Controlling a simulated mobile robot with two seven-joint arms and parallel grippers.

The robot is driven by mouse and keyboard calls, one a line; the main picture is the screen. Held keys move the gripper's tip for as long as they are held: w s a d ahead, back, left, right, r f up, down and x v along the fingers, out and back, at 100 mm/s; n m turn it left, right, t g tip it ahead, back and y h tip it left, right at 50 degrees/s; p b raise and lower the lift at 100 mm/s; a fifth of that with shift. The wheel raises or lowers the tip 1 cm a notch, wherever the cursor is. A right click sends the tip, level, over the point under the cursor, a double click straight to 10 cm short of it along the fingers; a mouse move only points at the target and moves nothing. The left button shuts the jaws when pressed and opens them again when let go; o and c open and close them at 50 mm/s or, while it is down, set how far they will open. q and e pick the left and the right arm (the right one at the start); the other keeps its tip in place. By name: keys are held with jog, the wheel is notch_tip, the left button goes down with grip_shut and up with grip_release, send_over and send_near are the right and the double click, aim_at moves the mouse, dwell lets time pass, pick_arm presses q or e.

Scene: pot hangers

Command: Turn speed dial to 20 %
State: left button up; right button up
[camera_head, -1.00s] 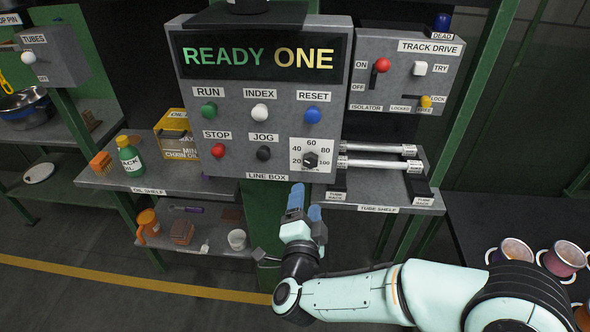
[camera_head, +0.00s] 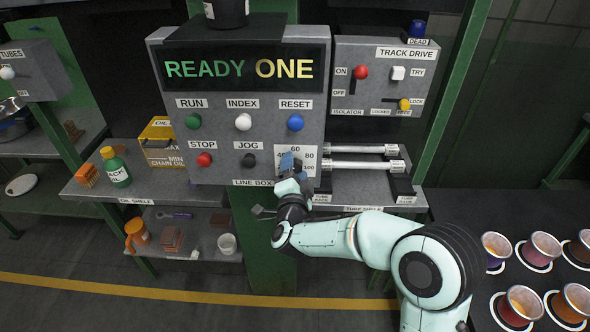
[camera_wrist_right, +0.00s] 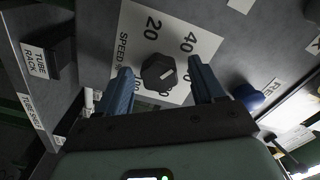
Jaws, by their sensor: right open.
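The speed dial is a black faceted knob (camera_wrist_right: 158,72) on a white scale plate (camera_wrist_right: 152,25) in the right wrist view. In the head view the gripper hides the knob. My left gripper is not in view.
The black JOG button (camera_head: 249,160) and blue RESET button (camera_head: 295,122) are close to the dial. The tube rack with white tubes (camera_head: 362,149) is just right of it. The track drive box (camera_head: 385,75) hangs at upper right.

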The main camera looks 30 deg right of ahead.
jog(key=c, duration=1.1)
jog(key=shift+o, duration=0.2)
jog(key=shift+n, duration=0.3)
jog(key=shift+n, duration=1.2)
jog(key=n, duration=0.2)
jog(key=shift+n, duration=0.4)
jog(key=n, duration=0.3)
jog(key=shift+p, duration=0.3)
jog(key=shift+n+p, duration=0.4)
jog(key=shift+n, duration=1.2)
